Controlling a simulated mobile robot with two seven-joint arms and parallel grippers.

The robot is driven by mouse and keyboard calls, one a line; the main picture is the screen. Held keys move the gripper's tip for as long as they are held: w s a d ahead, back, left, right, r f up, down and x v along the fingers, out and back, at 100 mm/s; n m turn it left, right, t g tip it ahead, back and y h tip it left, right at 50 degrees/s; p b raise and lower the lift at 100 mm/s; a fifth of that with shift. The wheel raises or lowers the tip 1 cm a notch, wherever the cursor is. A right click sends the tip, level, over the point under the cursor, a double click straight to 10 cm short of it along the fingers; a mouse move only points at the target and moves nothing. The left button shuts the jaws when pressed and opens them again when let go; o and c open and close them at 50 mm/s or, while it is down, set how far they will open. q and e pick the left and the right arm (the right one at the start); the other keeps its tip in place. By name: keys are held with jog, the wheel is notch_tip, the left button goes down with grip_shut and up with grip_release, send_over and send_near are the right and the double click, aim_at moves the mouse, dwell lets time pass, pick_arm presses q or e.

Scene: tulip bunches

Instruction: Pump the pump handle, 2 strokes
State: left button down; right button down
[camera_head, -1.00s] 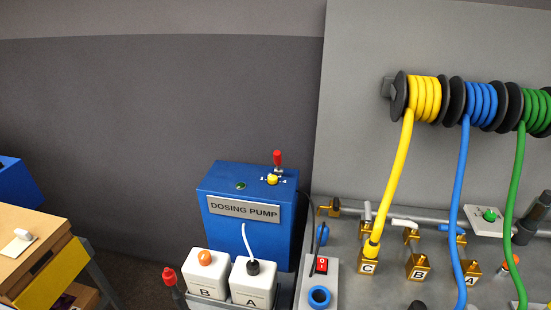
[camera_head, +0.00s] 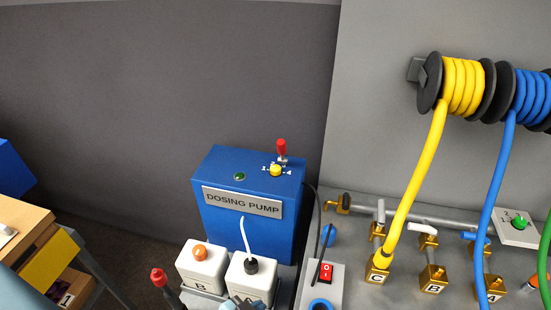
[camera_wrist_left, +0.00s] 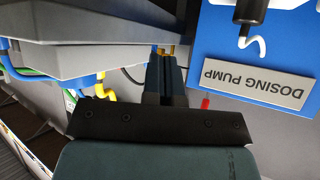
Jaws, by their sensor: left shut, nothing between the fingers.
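The blue dosing pump (camera_head: 245,205) stands left of the hose panel. A small red-topped handle (camera_head: 281,150) stands upright on its top, behind a yellow knob (camera_head: 276,170). Another red-topped rod (camera_head: 158,277) stands at the lower left, beside the white bottles. My left gripper (camera_head: 243,303) shows only partly at the bottom edge, in front of bottle A and below the pump. In the left wrist view its fingers (camera_wrist_left: 165,80) are together and empty. The pump appears upside down there, with a red tip (camera_wrist_left: 205,103) right of the fingers, apart from them. My right gripper is not in view.
White bottles B (camera_head: 200,266) and A (camera_head: 250,278) stand before the pump. A box with a red switch (camera_head: 326,271) stands right of them. Yellow (camera_head: 418,185) and blue (camera_head: 490,220) hoses hang to brass fittings.

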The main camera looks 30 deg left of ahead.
aim_at(279, 151)
pick_arm(q)
jog(key=w+a+r+m+t+y+b, duration=0.1)
jog(key=w+a+r+m+t+b, duration=0.2)
jog(key=w+b, duration=0.35)
jog(key=w+a+r+m+t+y+b, duration=0.1)
jog(key=w+a+m+t+b, duration=0.3)
jog(key=w, duration=0.4)
jog(key=w+a+r+m+t+y+b, duration=0.2)
jog(key=w+a+r+m+b, duration=0.3)
jog(key=r, duration=0.5)
jog(key=m+t+b, duration=0.1)
jog(key=m+b, duration=0.1)
jog(key=b, duration=0.1)
jog(key=shift+w+a+m+t, duration=0.25)
jog(key=shift+w+m+t, duration=0.1)
jog(key=shift+m+t, duration=0.05)
jog(key=x, duration=1.4)
jog(key=shift+f+p, duration=0.15)
jog(key=shift+p, duration=0.25)
